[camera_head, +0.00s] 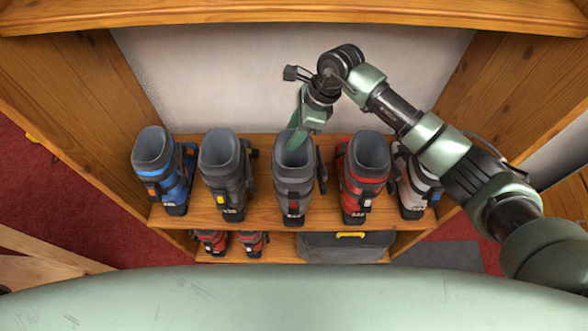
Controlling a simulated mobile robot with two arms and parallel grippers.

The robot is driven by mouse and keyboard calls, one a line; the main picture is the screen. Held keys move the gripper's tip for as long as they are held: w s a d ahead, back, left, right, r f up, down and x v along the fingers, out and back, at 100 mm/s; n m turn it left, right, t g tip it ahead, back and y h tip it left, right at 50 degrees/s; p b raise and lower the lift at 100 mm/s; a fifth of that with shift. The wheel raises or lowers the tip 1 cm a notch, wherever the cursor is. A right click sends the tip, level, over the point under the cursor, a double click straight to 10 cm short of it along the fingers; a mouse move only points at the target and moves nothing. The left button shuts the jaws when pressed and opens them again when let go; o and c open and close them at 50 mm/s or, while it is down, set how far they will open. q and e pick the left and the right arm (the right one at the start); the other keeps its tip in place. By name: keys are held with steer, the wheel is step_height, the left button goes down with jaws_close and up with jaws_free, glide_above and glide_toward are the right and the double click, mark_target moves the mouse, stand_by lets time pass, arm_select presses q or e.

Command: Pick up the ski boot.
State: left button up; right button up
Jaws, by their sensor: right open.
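Several ski boots stand upright side by side on a wooden shelf (258,218): a blue one (176,183), a dark grey one (222,178), a grey one in the middle (292,187), a red one (364,178) and a white-grey one (411,186). The task does not say which boot is meant. My right gripper (294,136) is open at the top of the middle grey boot, its tip over the boot's opening. Whether it touches the boot I cannot tell. My arm hides part of the white-grey boot's top. My left gripper is out of view.
Below, a lower shelf holds small red boots (252,243) and a dark case with a yellow handle (345,246). Wooden side walls (75,95) and a top board (290,12) frame the shelf. Neighbouring boots stand close on both sides of the middle one.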

jaws_close()
stand_by(1.4)
